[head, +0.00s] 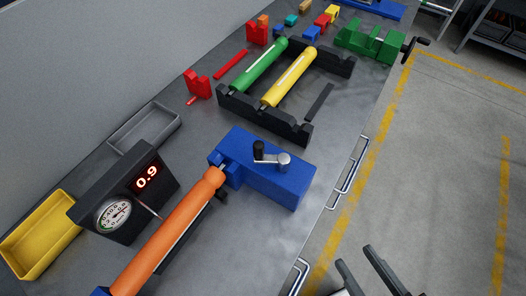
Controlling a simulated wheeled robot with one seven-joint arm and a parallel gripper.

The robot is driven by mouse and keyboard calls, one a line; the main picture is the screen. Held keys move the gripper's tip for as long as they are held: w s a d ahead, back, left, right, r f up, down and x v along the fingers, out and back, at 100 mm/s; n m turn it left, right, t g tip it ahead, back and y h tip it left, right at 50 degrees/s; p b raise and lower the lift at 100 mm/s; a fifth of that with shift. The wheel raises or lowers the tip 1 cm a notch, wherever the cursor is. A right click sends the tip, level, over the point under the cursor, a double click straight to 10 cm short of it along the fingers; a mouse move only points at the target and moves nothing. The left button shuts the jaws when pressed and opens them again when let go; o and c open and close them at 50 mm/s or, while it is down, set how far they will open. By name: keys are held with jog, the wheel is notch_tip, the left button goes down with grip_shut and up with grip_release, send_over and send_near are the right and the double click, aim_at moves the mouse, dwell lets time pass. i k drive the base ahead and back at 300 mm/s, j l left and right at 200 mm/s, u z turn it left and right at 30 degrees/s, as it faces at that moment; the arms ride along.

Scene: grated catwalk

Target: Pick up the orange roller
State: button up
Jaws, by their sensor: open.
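The orange roller (168,229) lies at a slant in the lower left of the head view. Its upper end meets a blue block with a crank (265,172), and its lower end is at a blue part (101,292) cut off by the frame's bottom edge. A black gauge box (124,190) with a dial and a red "0.9" display stands just left of the roller, its thin probe pointing toward it. My gripper (355,257) shows only as dark fingers at the bottom edge, open, over the floor right of the bench and well apart from the roller.
A black rack (262,117) behind the blue block holds a green roller (258,66) and a yellow roller (288,73). A yellow tray (40,236) and grey tray (144,128) lie left. Metal handles (349,172) line the bench's right edge. Floor to the right is clear.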

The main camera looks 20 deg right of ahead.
aim_at(146, 261)
jog(key=k+u, duration=0.35)
jog(key=k+l+u, duration=0.1)
jog(key=u, duration=0.25)
jog(key=k, duration=0.05)
